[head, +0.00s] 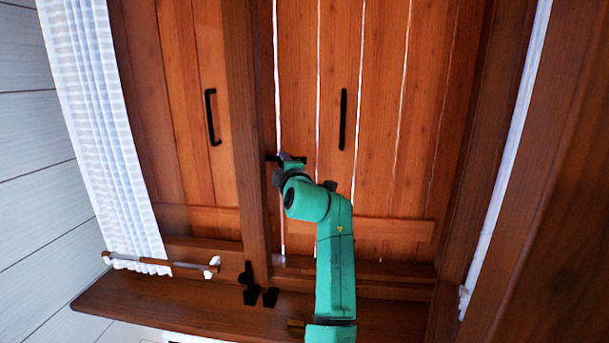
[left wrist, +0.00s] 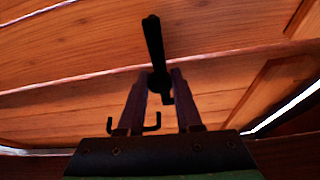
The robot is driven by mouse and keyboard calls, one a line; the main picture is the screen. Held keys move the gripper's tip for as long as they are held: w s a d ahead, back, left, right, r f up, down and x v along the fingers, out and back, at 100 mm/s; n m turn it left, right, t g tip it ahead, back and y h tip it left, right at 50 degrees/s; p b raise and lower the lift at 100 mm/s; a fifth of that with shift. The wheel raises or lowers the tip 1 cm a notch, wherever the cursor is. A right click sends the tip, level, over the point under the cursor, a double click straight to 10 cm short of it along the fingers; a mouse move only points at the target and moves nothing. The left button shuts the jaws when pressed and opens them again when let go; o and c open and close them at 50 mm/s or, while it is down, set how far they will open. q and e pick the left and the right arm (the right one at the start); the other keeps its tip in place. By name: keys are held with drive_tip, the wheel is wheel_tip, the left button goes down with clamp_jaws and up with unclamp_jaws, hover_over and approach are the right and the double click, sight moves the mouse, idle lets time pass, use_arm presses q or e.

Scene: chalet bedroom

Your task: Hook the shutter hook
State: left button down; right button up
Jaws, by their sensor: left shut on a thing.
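Two wooden shutter leaves fill the window, the left leaf (head: 185,100) and the right leaf (head: 380,170), with a wooden post (head: 245,120) between them in the picture. My left gripper (head: 283,160) is at the post's right edge, below the level of the handles. In the left wrist view my left gripper (left wrist: 155,82) is shut on a dark bar, which I take as the shutter hook (left wrist: 154,45). It stands out past the fingertips. A small bent dark piece (left wrist: 152,124) shows between the fingers; I cannot tell what it belongs to. My right gripper is not in view.
Black handles sit on the left leaf (head: 209,117) and right leaf (head: 343,120). Dark hardware (head: 250,285) is at the post's foot above the wooden sill (head: 150,305). A white curtain (head: 100,130) hangs at left. Bright gaps show between boards.

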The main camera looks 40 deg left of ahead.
use_arm(q)
drive_tip(key=shift+w+d+f+n+b, duration=0.1)
drive_tip(key=shift+d+n+b, duration=0.25)
drive_tip(key=shift+n+b, duration=0.05)
drive_tip(key=shift+a, duration=0.3)
drive_tip(key=c, duration=0.6)
unclamp_jaws()
drive_tip(key=shift+a, duration=0.1)
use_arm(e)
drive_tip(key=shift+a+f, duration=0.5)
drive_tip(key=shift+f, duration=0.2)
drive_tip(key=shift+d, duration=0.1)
use_arm(q)
drive_tip(key=b+v, duration=0.2)
drive_tip(key=v, duration=0.5)
drive_tip(key=shift+d, duration=0.2)
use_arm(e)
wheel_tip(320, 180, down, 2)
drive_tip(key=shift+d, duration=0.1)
